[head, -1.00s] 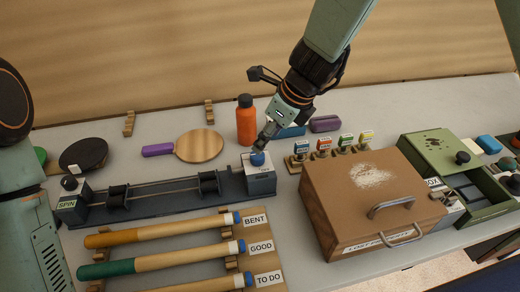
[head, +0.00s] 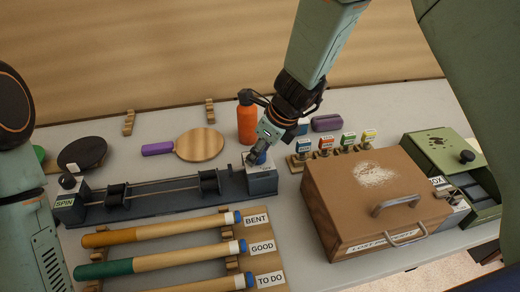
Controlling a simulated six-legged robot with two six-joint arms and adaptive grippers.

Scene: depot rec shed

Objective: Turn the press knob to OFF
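No label I can read says PRESS or OFF. A blue round cap (head: 260,158) sits on the grey end block (head: 262,182) of a bench rig; the block's small label is unreadable. A black knob (head: 467,156) stands on a green case (head: 430,152) at the right. My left gripper is out of view; only my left arm shows at the left edge.
An orange bottle (head: 247,124) stands just behind my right gripper. A brown lidded box (head: 340,205), a row of small stamps (head: 326,147) and a purple case (head: 326,123) lie to its right. A wooden paddle (head: 200,145) and several coloured rods (head: 160,235) lie left.

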